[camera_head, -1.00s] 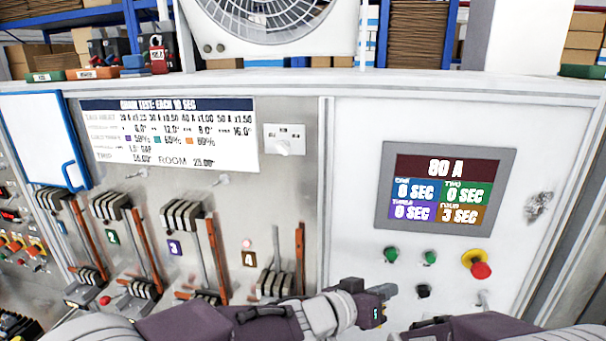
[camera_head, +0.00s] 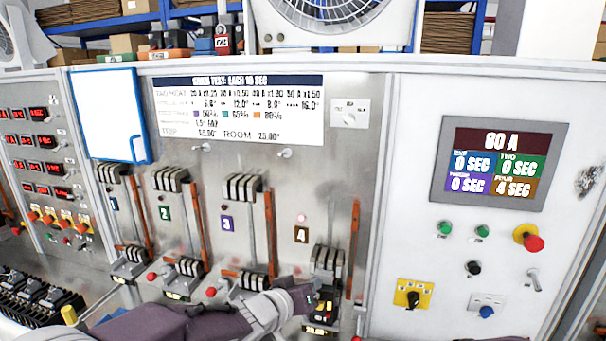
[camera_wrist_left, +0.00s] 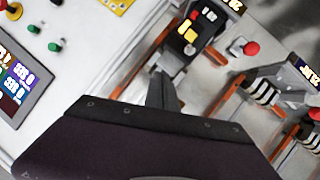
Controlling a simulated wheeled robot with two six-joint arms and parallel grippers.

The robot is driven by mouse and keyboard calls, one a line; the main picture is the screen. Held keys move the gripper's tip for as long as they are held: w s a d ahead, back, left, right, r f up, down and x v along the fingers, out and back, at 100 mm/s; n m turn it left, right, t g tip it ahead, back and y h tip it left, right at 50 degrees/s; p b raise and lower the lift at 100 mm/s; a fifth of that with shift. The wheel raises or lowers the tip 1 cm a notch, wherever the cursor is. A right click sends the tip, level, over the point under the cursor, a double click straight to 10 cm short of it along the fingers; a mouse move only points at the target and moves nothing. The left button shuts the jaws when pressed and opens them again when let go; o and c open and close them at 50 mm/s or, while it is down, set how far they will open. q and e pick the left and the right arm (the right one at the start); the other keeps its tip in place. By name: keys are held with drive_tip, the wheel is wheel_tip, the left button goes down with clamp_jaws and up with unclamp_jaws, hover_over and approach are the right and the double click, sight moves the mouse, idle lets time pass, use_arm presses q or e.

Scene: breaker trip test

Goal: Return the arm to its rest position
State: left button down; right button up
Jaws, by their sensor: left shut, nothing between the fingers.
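My left arm comes in at the bottom of the head view. My left gripper (camera_head: 314,303) is shut and empty, in front of the lower part of breaker 4 (camera_head: 326,260). In the left wrist view its closed fingers (camera_wrist_left: 161,92) point at the breaker's dark lower housing (camera_wrist_left: 192,38); I cannot tell whether they touch. A small lamp beside the number 4 plate (camera_head: 301,234) glows reddish. The display (camera_head: 499,164) reads 80 A, with 4 SEC in the FOUR field and 0 SEC in the others. My right gripper is out of the picture.
Breakers 2 (camera_head: 172,181) and 3 (camera_head: 243,188) stand left of breaker 4, with orange bars beside them. A red emergency button (camera_head: 533,243) and a yellow-plated switch (camera_head: 413,294) are on the right panel. A blue-framed board (camera_head: 108,113) hangs at the left.

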use_arm(q)
drive_tip(key=s+a+f+n+g+y+b, duration=0.1)
drive_tip(key=s+a+f+n+y+b, duration=0.15)
drive_tip(key=a+f, duration=0.55)
drive_tip(key=s+a+f+n+g+y+b, duration=0.1)
drive_tip(key=s+a+f+g+y+b, duration=0.2)
drive_tip(key=a+f, duration=0.55)
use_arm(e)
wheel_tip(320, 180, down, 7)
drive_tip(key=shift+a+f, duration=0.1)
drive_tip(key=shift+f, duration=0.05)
use_arm(q)
drive_tip(key=s+a+f+m+g, duration=0.1)
drive_tip(key=s+f+g, duration=0.2)
drive_tip(key=s, duration=0.5)
drive_tip(key=s+a+f+m+g+y, duration=0.1)
drive_tip(key=s+a+f+g, duration=0.1)
drive_tip(key=s+f, duration=0.4)
drive_tip(key=s+g, duration=0.1)
drive_tip(key=s, duration=0.2)
drive_tip(key=shift+a+m, duration=0.2)
drive_tip(key=shift+m, duration=0.15)
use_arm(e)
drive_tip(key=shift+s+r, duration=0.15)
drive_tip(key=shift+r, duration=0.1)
use_arm(q)
drive_tip(key=shift+w+y, duration=0.2)
drive_tip(key=shift+y, duration=0.05)
drive_tip(key=shift+s, duration=0.1)
